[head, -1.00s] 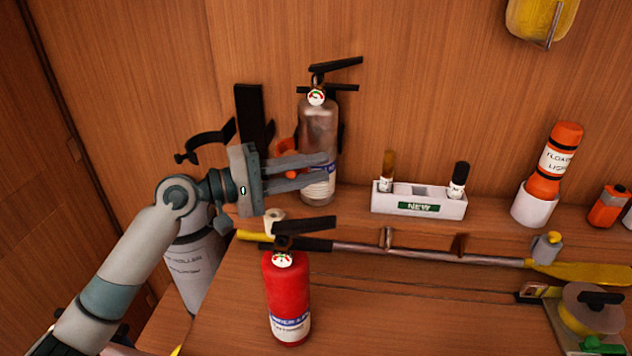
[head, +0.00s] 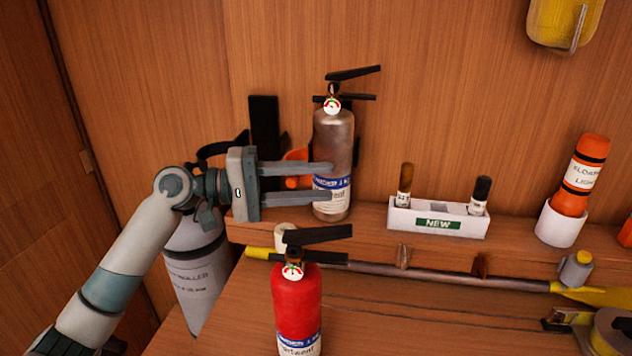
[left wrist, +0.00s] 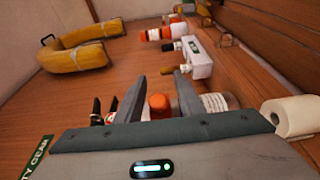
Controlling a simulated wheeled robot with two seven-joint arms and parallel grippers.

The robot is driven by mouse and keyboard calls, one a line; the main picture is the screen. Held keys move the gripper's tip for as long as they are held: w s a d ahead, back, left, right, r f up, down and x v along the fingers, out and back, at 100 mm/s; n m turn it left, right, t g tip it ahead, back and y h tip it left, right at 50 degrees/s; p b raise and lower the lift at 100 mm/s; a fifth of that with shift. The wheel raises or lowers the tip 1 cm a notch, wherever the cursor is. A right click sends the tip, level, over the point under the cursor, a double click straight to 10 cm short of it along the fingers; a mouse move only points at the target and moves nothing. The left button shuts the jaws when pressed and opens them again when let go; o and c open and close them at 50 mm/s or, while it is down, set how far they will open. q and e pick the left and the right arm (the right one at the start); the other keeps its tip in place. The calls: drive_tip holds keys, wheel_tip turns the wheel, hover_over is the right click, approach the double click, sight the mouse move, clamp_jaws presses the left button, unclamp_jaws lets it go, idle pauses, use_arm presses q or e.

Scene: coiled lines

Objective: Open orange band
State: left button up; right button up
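A small orange part (head: 297,155), which I take for the orange band, shows beside the left edge of the grey fire extinguisher (head: 333,145). It is partly hidden behind my left gripper (head: 331,183). The gripper is open, its two fingers pointing right and overlapping the extinguisher's lower left side in the head view. In the left wrist view an orange rounded piece (left wrist: 159,104) shows between the open fingers (left wrist: 160,78), with the extinguisher's body (left wrist: 218,103) to the right. I cannot tell whether the fingers touch anything. My right gripper is not in view.
A red extinguisher (head: 297,305) stands in front, below the gripper. A white paper roll (head: 284,236) is close behind it. A grey tank (head: 195,275) stands at left under the arm. A white holder (head: 400,218) and a long pole (head: 440,277) are at right.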

sight(288, 184)
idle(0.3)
